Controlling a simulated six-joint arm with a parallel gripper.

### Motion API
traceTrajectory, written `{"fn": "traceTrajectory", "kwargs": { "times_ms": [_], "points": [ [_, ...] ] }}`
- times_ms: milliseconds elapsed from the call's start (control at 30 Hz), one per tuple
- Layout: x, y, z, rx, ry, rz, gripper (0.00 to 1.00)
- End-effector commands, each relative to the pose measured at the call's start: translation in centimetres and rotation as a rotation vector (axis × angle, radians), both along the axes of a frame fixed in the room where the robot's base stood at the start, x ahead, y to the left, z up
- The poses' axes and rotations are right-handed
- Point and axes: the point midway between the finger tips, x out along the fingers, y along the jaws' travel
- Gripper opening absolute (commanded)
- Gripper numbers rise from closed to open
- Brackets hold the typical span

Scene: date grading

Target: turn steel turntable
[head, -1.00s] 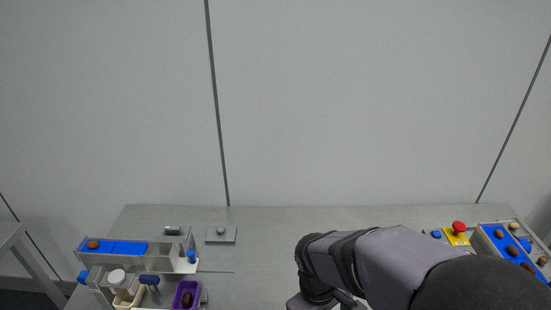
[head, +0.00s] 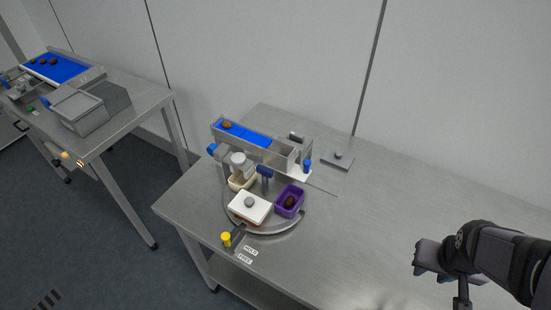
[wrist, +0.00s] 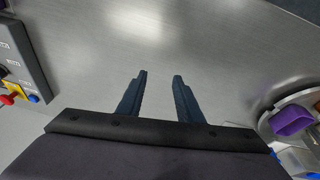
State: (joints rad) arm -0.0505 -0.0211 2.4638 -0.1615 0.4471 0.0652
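The steel turntable (head: 283,227) is a round disc on the table's left part in the head view. It bears a purple bin (head: 279,204) with a dark date in it, a white-lidded box (head: 243,210) with a grey knob, and a cream bin (head: 236,183). A yellow knob (head: 226,239) stands at its front edge, near labels reading HOLD and FREE. In the wrist view the turntable's rim (wrist: 265,122) and the purple bin (wrist: 291,120) show at the right edge. My gripper (wrist: 160,75) is open and empty above bare table, well to the right of the turntable in the head view.
A blue-belted chute (head: 250,138) stands behind and partly over the turntable. A grey plate with a knob (head: 337,160) lies behind it. In the wrist view a panel with a red button (wrist: 8,99) is at left. The table between gripper and turntable is clear.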

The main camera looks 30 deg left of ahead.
Motion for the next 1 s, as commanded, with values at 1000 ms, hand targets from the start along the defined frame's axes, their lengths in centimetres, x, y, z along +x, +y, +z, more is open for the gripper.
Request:
{"fn": "traceTrajectory", "kwargs": {
  "times_ms": [1000],
  "points": [
    [9.2, 40.8, -1.0, 1.045, -0.91, 1.24, 0.33]
  ]
}}
